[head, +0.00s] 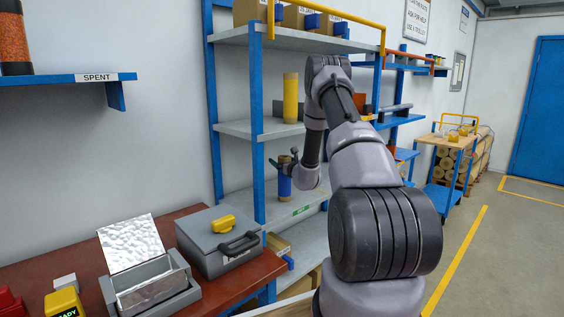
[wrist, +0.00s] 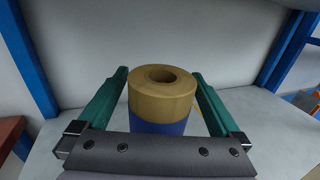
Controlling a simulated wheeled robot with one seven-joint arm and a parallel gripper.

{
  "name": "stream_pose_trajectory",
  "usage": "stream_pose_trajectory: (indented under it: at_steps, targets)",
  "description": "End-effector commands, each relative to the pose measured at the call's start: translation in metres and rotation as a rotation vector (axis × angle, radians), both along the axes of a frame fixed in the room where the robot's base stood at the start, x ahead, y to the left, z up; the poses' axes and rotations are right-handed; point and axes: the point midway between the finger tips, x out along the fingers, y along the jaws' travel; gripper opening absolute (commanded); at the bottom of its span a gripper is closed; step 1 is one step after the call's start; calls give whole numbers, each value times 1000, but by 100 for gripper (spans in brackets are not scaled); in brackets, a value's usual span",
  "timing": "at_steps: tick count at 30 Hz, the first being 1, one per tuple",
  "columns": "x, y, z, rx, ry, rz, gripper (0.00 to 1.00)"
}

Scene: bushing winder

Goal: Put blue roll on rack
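The blue roll (head: 284,186) stands upright on the lower shelf of the blue-posted rack (head: 257,130). In the wrist view the roll (wrist: 160,127) has a tan top with a round hole and a blue lower part. My gripper (head: 287,160) is at the roll. In the wrist view its two green fingers (wrist: 160,74) lie one on each side of the roll, with narrow gaps beside it, so it looks open. The bottom of the roll is hidden behind the gripper body in the wrist view.
A yellow roll (head: 291,98) stands on the middle shelf, with boxes (head: 300,16) on top. A red-brown bench (head: 190,222) holds a grey case (head: 217,243). A "SPENT" shelf (head: 60,79) is on the left wall.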

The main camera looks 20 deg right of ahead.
Motion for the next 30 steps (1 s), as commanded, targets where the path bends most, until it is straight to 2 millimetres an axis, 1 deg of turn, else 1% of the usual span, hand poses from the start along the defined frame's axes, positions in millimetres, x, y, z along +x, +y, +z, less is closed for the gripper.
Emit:
stream_pose_trajectory:
  at_steps: [8, 10, 14, 21, 24, 27, 30]
  targets:
    - [0, 0, 4, 0, -1, 0, 100]
    - [-6, 0, 3, 0, 0, 0, 100]
    - [-29, -1, 3, 1, 2, -1, 100]
    - [-81, -2, 3, 1, 2, -1, 100]
    - [-99, -2, 3, 1, 1, -2, 100]
    - [-111, -2, 3, 1, 1, 0, 100]
    - [-118, -2, 3, 1, 0, -1, 100]
